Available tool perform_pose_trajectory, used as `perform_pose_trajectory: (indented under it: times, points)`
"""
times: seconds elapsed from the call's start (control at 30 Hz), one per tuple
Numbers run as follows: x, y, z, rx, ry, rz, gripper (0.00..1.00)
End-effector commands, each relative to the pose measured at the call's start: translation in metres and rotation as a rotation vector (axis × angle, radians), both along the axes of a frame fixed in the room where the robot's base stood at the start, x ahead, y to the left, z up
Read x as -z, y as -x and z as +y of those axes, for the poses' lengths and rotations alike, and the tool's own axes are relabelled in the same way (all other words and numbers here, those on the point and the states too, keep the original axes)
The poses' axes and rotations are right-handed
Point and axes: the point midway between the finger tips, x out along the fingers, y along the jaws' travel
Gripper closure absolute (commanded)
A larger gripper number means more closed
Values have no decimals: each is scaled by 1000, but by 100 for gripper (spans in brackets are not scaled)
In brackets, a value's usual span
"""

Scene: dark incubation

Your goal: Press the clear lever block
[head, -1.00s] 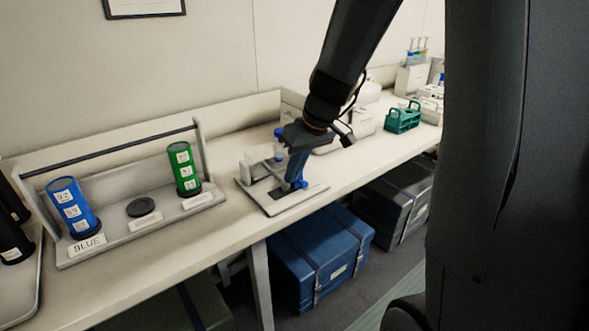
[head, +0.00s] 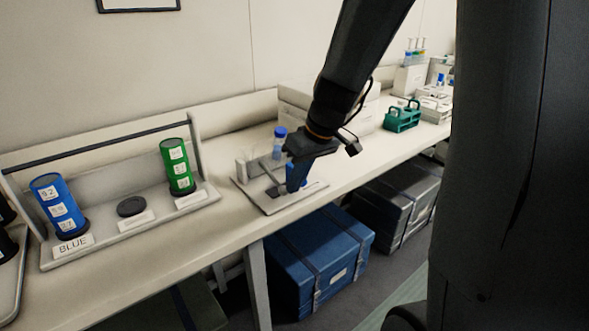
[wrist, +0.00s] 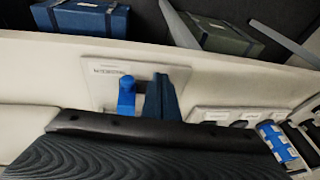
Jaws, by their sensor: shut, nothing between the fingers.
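A small device with a pale base plate (head: 268,206) stands on the bench, with a pale upright block (head: 242,168) and a faint see-through part (head: 262,163) behind my gripper. I cannot clearly make out the lever block's outline. A blue-capped bottle (head: 280,142) stands at its back. My gripper (head: 295,187) is shut and empty, pointing down over the plate and hiding part of the device. In the wrist view, the shut fingers (wrist: 162,98) are beside a blue upright piece (wrist: 126,96) on the plate; I cannot tell whether they touch anything.
Left of the device is a rack (head: 215,193) with a blue cylinder (head: 60,208) and a green cylinder (head: 178,167). A green tube holder (head: 402,117) stands farther right. A blue case (head: 318,262) sits under the bench. Bare bench lies in front of the rack.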

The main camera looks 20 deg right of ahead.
Motion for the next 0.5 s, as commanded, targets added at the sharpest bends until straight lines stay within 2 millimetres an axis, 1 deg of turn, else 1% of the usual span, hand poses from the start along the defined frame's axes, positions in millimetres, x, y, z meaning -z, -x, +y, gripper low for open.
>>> perform_pose_trajectory:
  times: [0.1, 0.2, 0.27, 0.5]
  points:
    - [-23, 1, -9, 1, 1, -10, 100]
    - [-41, 3, -17, -2, 2, -19, 100]
    - [-48, 8, -20, -1, 1, -20, 100]
    - [-84, 30, -36, 0, 2, -23, 100]
